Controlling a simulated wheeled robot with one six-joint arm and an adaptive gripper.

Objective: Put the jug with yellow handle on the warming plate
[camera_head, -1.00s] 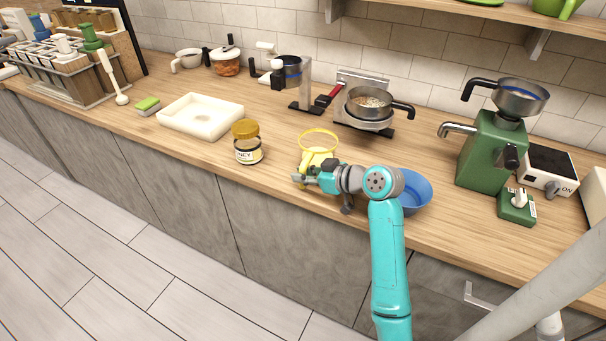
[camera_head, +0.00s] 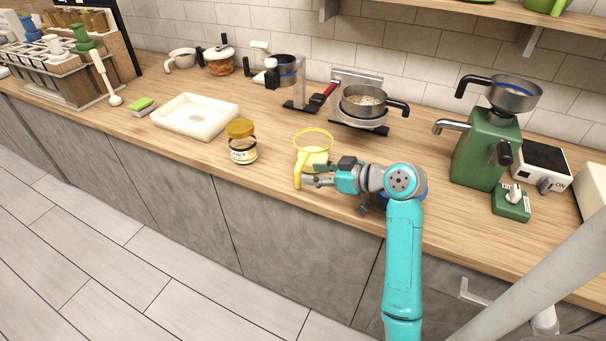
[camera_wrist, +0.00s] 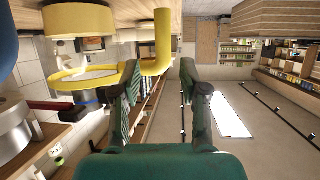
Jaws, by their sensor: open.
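The jug (camera_head: 313,139) stands upright on the counter near the front edge, with a yellow rim and yellow handle (camera_head: 298,173) facing the front. My gripper (camera_head: 310,181) is open, close to the handle from the right. In the wrist view, the handle (camera_wrist: 162,42) shows in line with the gap between my fingers (camera_wrist: 160,82); whether it lies between the tips or just beyond them is hard to tell. A white appliance with a flat dark top and a knob, apparently the warming plate (camera_head: 543,163), is at the far right with its top bare.
A honey jar (camera_head: 242,150) and white tray (camera_head: 195,116) stand left of the jug. A pan (camera_head: 362,101) sits on a stand behind. A green grinder (camera_head: 484,150) and green switch box (camera_head: 512,205) stand beside the warming plate. A blue bowl is mostly hidden behind my arm.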

